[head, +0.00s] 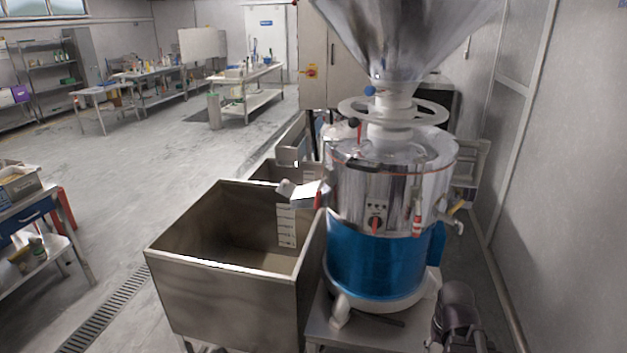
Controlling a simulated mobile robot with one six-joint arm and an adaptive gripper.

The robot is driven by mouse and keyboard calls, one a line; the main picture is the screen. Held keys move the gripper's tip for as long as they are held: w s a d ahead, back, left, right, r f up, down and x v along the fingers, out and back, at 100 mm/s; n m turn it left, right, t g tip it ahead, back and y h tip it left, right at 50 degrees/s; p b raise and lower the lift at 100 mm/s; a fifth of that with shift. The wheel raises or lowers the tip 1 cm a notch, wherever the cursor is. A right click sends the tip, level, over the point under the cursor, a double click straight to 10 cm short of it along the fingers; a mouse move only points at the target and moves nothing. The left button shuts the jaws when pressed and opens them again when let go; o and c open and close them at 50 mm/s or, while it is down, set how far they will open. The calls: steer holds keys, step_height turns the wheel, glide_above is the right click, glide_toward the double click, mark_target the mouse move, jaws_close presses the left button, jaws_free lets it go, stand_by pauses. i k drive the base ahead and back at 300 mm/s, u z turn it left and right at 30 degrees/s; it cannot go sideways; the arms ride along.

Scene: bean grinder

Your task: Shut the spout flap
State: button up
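The grinder (385,260) has a polished steel upper body and a blue lower band, and it stands on a low metal stand. Its spout (305,192) sticks out from the left side over the steel bin (225,318). A pale, tilted plate at the spout's end looks like the flap, with a small red part beside it. At this size I cannot tell how far open the flap is. A dark jointed part at the bottom right, cut by the frame edge, looks like my gripper (460,318). It is in front and to the right of the grinder, apart from the spout. Its fingers cannot be made out.
A large steel hopper (405,35) and a handwheel (392,110) top the grinder. A red knob (375,223) and a tap (455,225) are on its body. A wall (565,180) closes the right side. Open floor (110,175) lies left of the bin.

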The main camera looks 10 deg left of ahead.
mark_target(286, 188)
steer(key=z, duration=0.3)
steer(key=k, duration=0.75)
steer(key=u, duration=1.4)
steer(key=i, duration=1)
